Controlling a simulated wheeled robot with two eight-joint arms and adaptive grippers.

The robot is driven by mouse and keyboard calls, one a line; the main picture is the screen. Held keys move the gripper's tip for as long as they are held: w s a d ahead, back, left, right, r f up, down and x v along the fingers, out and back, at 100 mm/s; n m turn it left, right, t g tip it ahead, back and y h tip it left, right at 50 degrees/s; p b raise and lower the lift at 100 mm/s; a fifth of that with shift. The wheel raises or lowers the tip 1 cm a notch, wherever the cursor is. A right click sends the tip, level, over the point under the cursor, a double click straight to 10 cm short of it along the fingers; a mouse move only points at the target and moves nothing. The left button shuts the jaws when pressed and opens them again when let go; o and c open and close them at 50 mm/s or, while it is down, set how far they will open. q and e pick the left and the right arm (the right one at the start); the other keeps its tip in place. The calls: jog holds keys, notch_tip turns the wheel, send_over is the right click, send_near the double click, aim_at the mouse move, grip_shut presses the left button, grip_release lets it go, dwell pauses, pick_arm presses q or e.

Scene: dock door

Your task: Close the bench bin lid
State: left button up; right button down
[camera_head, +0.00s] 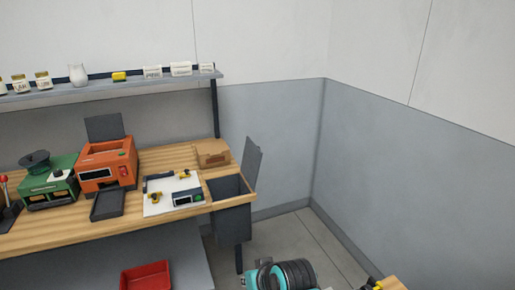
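The bench bin (232,221) is a dark grey box at the right end of the wooden workbench, and its dark inside shows from above. Its lid (251,163) is a flat grey panel standing up, slightly tilted, along the right side of the opening. The lid is open. Neither of my grippers shows in the head view.
The workbench (60,228) holds an orange machine (107,166), a green machine (50,183), a white board (158,207) with small tools and a brown box (212,153). A teal and black item (287,274) is at the bottom. Walls stand behind and right.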

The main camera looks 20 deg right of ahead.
aim_at(253, 162)
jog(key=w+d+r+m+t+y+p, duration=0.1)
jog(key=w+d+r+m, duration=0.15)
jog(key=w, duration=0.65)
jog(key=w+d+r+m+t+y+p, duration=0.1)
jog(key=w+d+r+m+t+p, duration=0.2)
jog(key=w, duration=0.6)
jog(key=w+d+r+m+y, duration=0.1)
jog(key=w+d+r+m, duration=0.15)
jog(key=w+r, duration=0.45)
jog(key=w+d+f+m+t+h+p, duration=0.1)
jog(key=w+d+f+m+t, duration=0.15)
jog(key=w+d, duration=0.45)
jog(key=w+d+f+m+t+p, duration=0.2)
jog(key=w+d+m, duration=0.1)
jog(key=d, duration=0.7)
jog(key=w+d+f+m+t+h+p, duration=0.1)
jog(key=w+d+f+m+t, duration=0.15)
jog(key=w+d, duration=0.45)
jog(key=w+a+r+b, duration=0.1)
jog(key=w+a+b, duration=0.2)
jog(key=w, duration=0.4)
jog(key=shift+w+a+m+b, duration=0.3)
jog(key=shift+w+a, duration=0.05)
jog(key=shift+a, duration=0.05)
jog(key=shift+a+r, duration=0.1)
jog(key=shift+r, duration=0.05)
